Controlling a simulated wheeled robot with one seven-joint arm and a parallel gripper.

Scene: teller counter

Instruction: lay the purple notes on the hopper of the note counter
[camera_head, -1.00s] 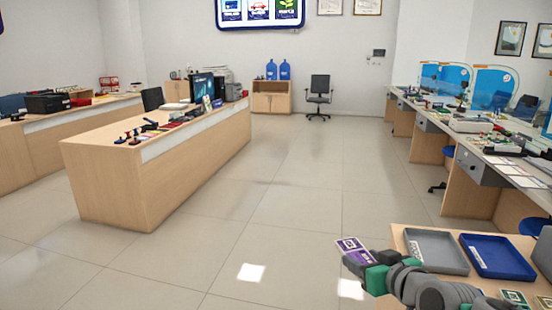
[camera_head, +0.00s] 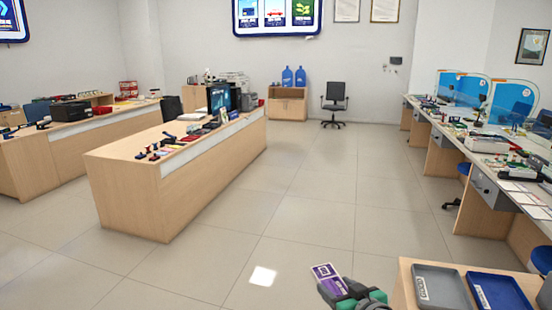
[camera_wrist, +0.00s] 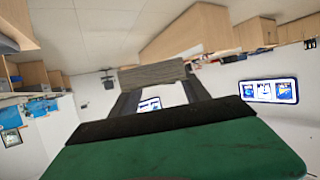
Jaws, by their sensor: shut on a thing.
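The purple notes (camera_head: 326,274) are a small flat bundle, purple with white print, at the bottom of the head view. My gripper (camera_head: 338,289), with green-and-black fingers, is shut on their near end and holds them out over open floor. A pale machine (camera_head: 487,143) stands on the right-hand teller counter, apart from my gripper. It is too small to tell whether it is the note counter.
A grey tray (camera_head: 421,291) and a blue tray (camera_head: 476,292) lie on the wooden table at bottom right, beside my arm. The long teller counter (camera_head: 508,187) runs along the right, with stools under it. A wooden desk (camera_head: 125,195) stands left of centre. The middle floor is clear.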

